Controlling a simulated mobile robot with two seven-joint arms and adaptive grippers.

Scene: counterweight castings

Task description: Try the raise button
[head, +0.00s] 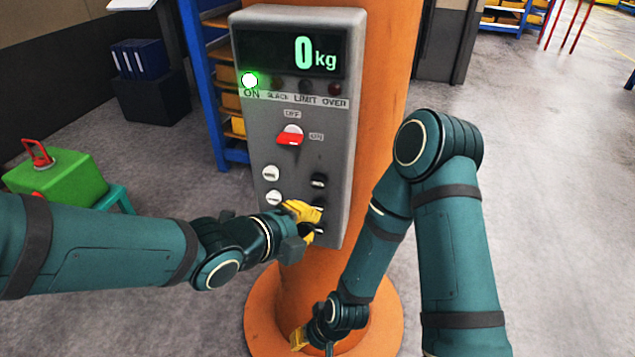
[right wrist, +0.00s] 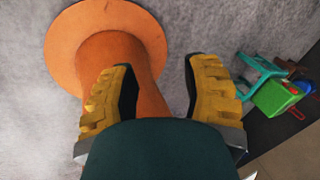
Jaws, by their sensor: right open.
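A grey control box (head: 344,150) is fixed to an orange column. Its display (head: 315,55) reads 0 kg, and the green ON lamp (head: 250,80) is lit. The SLACK, LIMIT and OVER lamps are dark. A red and white switch (head: 290,136) has OFF and ON labels. Below are white buttons (head: 270,173) and dark buttons (head: 318,181); their markings are too small to read. My left gripper (head: 306,222) is at the lower buttons and hides part of them; contact is unclear. My right gripper (head: 299,338) is low by the column base, open and empty in the right wrist view (right wrist: 165,90).
The orange column (head: 385,100) stands on a round base (head: 385,320). A green box with a red handle (head: 58,178) sits on a teal stool at left. Blue shelving (head: 205,90) stands behind the column.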

